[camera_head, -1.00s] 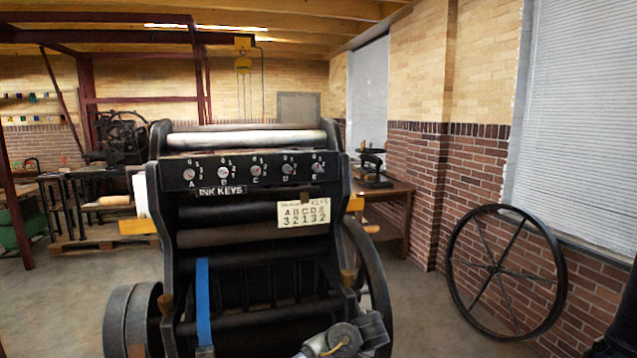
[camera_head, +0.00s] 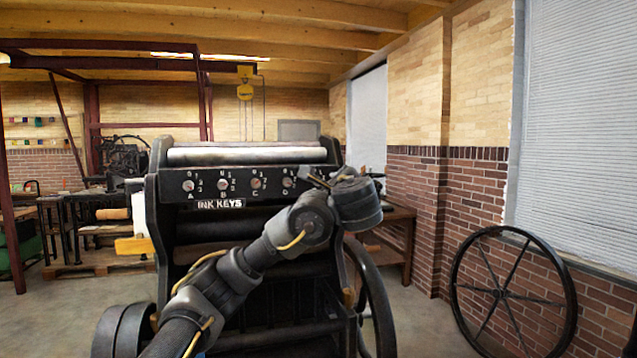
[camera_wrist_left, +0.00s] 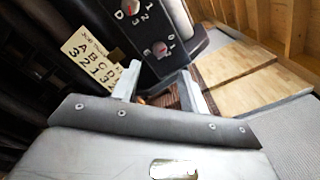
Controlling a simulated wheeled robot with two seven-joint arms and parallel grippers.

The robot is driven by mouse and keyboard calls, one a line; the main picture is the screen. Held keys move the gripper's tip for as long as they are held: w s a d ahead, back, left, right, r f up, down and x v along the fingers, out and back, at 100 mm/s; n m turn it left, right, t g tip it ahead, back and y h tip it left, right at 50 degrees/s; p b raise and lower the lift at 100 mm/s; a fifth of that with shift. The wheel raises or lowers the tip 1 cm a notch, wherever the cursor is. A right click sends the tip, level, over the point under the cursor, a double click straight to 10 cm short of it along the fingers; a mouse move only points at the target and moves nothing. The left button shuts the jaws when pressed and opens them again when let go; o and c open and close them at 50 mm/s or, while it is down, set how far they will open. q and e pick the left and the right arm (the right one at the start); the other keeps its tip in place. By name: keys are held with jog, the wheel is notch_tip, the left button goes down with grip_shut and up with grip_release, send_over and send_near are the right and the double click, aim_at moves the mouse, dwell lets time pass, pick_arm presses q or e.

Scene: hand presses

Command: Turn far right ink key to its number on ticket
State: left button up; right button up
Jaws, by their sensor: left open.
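The far right ink key, E (camera_wrist_left: 160,48), is a round knob with a red mark on the black key panel (camera_head: 205,185). It shows between and just beyond the fingers of my left gripper (camera_wrist_left: 157,72) in the left wrist view. The gripper is open and holds nothing. In the head view my left gripper (camera_head: 318,180) is at the panel's right end and hides key E. Keys A (camera_head: 188,185), B, C and D show left of it. The cream ticket (camera_wrist_left: 92,62) shows letters over numbers, with A 3, B 2, C 1, D 3 readable; its E end is hidden by a finger.
My left arm crosses the press front and covers the ticket in the head view. A pale roller (camera_head: 245,154) lies above the panel. A large spoked wheel (camera_head: 512,290) leans on the brick wall at right. A wooden table (camera_head: 398,214) stands behind the press.

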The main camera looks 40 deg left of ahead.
pick_arm(q)
jog(key=p+x, duration=0.2)
jog(key=x, duration=0.7)
jog(key=shift+c, duration=0.3)
grip_shut()
pick_arm(e)
jog(key=shift+s+a+r, duration=0.2)
jog(key=shift+a+r, duration=0.15)
jog(key=shift+r, duration=0.3)
jog(key=shift+s+a+r, duration=0.2)
jog(key=shift+a+r, duration=0.15)
jog(key=shift+r, duration=0.25)
